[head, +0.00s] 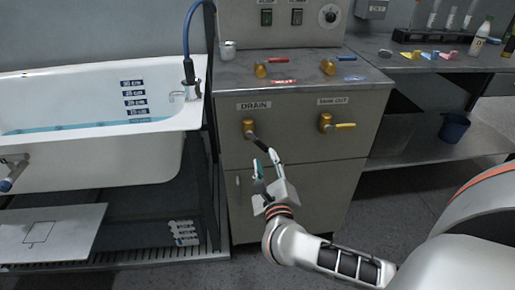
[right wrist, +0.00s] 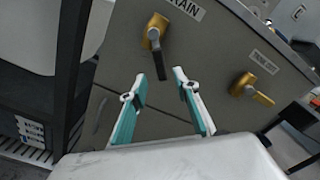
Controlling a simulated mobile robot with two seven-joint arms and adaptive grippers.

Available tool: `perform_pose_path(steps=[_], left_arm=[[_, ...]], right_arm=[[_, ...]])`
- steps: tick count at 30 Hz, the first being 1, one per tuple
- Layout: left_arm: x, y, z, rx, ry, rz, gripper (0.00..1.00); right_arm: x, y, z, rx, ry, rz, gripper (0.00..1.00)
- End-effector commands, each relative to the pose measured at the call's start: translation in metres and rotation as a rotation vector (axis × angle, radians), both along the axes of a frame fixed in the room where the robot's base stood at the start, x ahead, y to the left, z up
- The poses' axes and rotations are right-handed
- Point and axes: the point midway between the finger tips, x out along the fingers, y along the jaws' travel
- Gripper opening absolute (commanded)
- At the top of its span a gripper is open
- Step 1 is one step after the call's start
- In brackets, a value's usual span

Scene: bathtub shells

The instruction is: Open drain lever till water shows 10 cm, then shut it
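The drain lever has a brass valve body (head: 249,127) under the DRAIN label on the grey cabinet. Its dark handle (head: 261,145) slants down to the right; in the right wrist view the handle (right wrist: 158,62) hangs from the brass body. My right gripper (head: 264,160) is just below the handle. In the right wrist view my right gripper (right wrist: 160,76) is open, with the handle's lower end between its fingertips and no clear contact. The white bathtub (head: 95,165) holds blue water (head: 60,128), near the lowest labels of the depth scale (head: 134,102); the exact reading is too small.
A TANK OUT valve with a yellow handle (head: 343,125) is right of the drain lever. Two brass taps, one red (head: 280,71) and one blue (head: 337,59), sit on the cabinet top. A black frame post (right wrist: 72,75) stands left of the cabinet.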

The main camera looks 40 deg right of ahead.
Motion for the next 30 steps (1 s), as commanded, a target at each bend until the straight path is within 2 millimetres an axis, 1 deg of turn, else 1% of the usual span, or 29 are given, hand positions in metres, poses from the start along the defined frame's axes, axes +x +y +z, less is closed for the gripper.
perform_pose_path(steps=[5,9,15,21,26,27,29,30], left_arm=[[0.001,-0.003,0.000,-0.012,-0.002,0.001,0.40],[0.001,-0.005,0.000,-0.023,-0.001,0.003,0.40],[0.001,-0.009,0.001,-0.040,-0.005,0.006,0.40],[0.006,-0.012,0.012,-0.059,-0.025,0.011,0.40],[0.006,-0.013,0.012,-0.060,-0.025,0.009,0.40],[0.006,-0.013,0.011,-0.059,-0.023,0.009,0.40],[0.006,-0.013,0.010,-0.059,-0.022,0.009,0.40],[0.006,-0.013,0.010,-0.058,-0.021,0.008,0.40]], right_arm=[[0.019,-0.012,0.000,-0.004,0.000,-0.002,0.31],[0.038,-0.024,-0.001,-0.005,0.000,-0.002,0.31],[0.058,-0.036,-0.001,-0.003,0.000,-0.002,0.31],[0.064,-0.040,0.001,-0.002,-0.003,-0.001,0.31],[0.064,-0.040,0.002,-0.002,-0.003,-0.002,0.31],[0.064,-0.040,0.002,-0.002,-0.003,-0.002,0.28],[0.064,-0.040,0.002,-0.002,-0.003,-0.002,0.12],[0.064,-0.040,0.002,-0.002,-0.003,-0.002,0.02]])
